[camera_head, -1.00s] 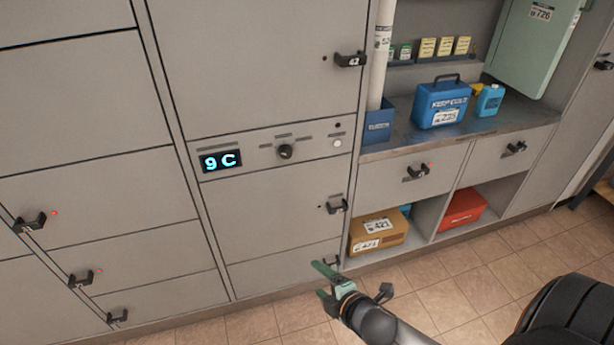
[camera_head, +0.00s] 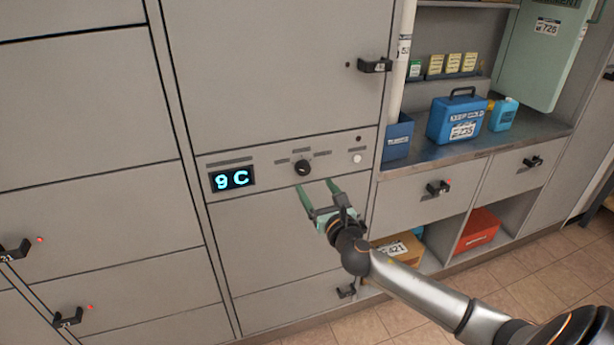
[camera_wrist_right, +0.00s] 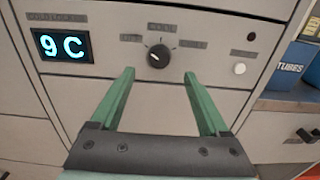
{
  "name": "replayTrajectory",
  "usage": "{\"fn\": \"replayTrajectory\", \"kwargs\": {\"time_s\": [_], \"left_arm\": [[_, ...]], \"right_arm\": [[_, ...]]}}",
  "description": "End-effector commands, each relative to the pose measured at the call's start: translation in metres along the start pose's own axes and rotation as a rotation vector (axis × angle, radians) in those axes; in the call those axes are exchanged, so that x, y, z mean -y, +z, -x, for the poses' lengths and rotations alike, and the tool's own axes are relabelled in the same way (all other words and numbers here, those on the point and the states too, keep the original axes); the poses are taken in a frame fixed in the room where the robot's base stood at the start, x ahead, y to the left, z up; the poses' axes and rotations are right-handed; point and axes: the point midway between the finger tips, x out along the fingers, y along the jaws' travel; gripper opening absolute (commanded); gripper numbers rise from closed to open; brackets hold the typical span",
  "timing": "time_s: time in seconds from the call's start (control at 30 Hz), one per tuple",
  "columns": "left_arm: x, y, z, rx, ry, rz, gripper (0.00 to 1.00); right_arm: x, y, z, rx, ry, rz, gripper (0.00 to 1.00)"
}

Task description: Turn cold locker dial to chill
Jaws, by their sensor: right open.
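The cold locker dial (camera_head: 303,168) is a small black knob on the grey locker panel, with labels around it. It also shows in the right wrist view (camera_wrist_right: 158,56), ahead of and between the fingertips, with its pale mark toward the upper left. The display (camera_head: 232,179) left of it reads 9 C, also in the wrist view (camera_wrist_right: 62,46). My right gripper (camera_head: 318,186) is open and empty, just below the dial and apart from it; its green fingers show in the wrist view (camera_wrist_right: 158,80). My left gripper is not in view.
A white button (camera_head: 357,158) sits right of the dial. A locker handle (camera_head: 375,65) juts out above right. At the right, a counter (camera_head: 470,142) holds a blue KEEP COLD box (camera_head: 456,118). A drawer handle (camera_head: 437,188) sticks out below it.

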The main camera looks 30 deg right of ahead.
Motion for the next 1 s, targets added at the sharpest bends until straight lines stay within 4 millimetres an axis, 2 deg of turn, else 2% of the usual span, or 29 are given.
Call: {"fn": "replayTrajectory", "kwargs": {"time_s": [0.2,0.4,0.6,0.87,1.0], "left_arm": [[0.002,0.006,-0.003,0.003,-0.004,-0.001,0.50],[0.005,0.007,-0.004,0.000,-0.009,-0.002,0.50],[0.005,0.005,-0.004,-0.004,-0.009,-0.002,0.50],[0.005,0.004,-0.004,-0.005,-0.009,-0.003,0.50],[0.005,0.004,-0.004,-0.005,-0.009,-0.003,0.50]], "right_arm": [[0.000,-0.001,-0.038,0.001,-0.001,-0.003,0.79],[-0.001,-0.001,-0.060,-0.001,0.000,-0.004,0.79],[-0.001,-0.002,-0.069,-0.002,0.001,-0.002,0.79],[-0.001,-0.001,-0.069,-0.002,0.001,-0.002,0.79],[-0.001,-0.001,-0.069,-0.002,0.001,-0.002,0.63]]}}
